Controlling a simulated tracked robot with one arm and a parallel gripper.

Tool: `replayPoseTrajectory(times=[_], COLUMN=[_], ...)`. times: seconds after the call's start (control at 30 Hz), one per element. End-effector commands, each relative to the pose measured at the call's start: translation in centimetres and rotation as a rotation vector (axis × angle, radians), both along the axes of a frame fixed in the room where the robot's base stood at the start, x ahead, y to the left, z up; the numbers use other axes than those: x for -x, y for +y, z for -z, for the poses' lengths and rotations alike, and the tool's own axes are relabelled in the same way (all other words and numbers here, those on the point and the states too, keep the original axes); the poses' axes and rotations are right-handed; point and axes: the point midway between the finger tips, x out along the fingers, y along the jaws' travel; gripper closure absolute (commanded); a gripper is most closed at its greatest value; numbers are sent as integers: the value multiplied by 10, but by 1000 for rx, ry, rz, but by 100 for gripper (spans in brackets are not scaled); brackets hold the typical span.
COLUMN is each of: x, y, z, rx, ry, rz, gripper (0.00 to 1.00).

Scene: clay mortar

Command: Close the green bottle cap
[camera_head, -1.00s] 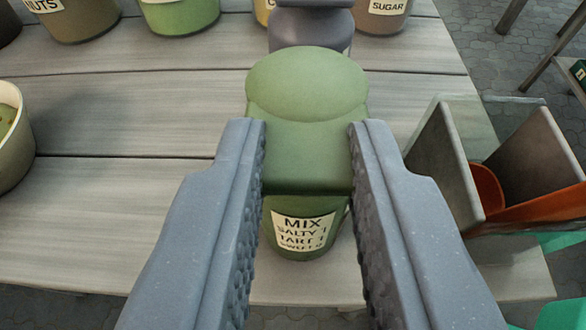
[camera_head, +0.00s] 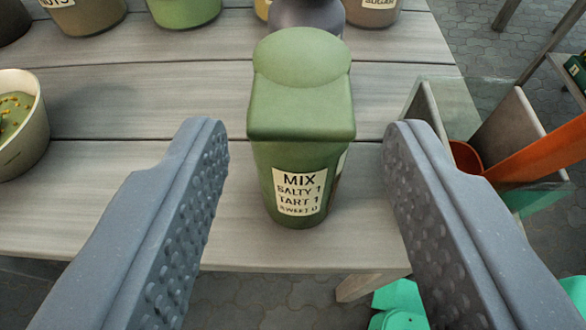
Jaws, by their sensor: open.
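The green bottle (camera_head: 266,180) stands upright on the table near its front edge, with a label reading MIX, SALTY 1, TART 1. Its green cap (camera_head: 301,85) sits on top and covers the mouth, with no gap visible from here. My gripper (camera_head: 306,135) is wide open and empty. Its two grey fingers are left and right of the bottle, on the near side, and apart from it.
Several labelled jars, one of them green (camera_head: 184,8), stand along the back of the grey plank table (camera_head: 120,170). A pale bowl (camera_head: 38,130) with green contents is at left. A divided box (camera_head: 437,110) holding an orange item (camera_head: 545,150) is at right.

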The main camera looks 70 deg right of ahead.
Motion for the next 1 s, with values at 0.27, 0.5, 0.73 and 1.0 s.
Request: replayPoseTrajectory(times=[0.27, 0.5, 0.73, 1.0], x=[17, 27, 32, 32], y=[54, 87, 97, 97], z=[-23, -34, -38, -37], rx=[0, 0, 0, 0], ry=[0, -1, 1, 1], rz=[-5, -6, -1, -1], gripper=[56, 56, 56, 56])
